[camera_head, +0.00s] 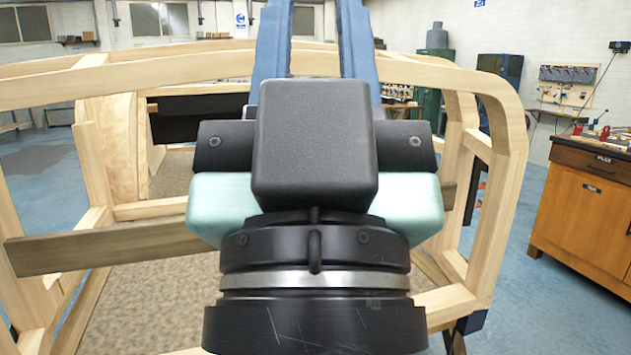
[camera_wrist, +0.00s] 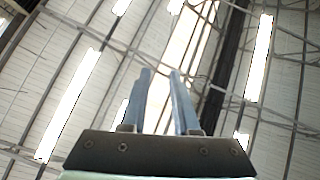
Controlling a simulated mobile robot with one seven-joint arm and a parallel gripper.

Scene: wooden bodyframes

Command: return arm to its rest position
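My gripper (camera_head: 313,12) stands upright close in front of the head camera, with its two blue fingers running up past the top edge of that view. In the wrist view my gripper (camera_wrist: 160,73) points up at the roof. Its fingers are apart and nothing is between them, so it is open and empty. The black wrist parts and pale green housing fill the middle of the head view. The rest of the arm is hidden below them.
A wooden bodyframe (camera_head: 497,215) curves around behind my arm, with a dark crossbar (camera_head: 90,246) at left. An orange-brown cabinet (camera_head: 583,215) with tools on top stands at right. Blue floor (camera_head: 515,275) is clear between them. Only the roof (camera_wrist: 50,60) and lights show behind the fingers.

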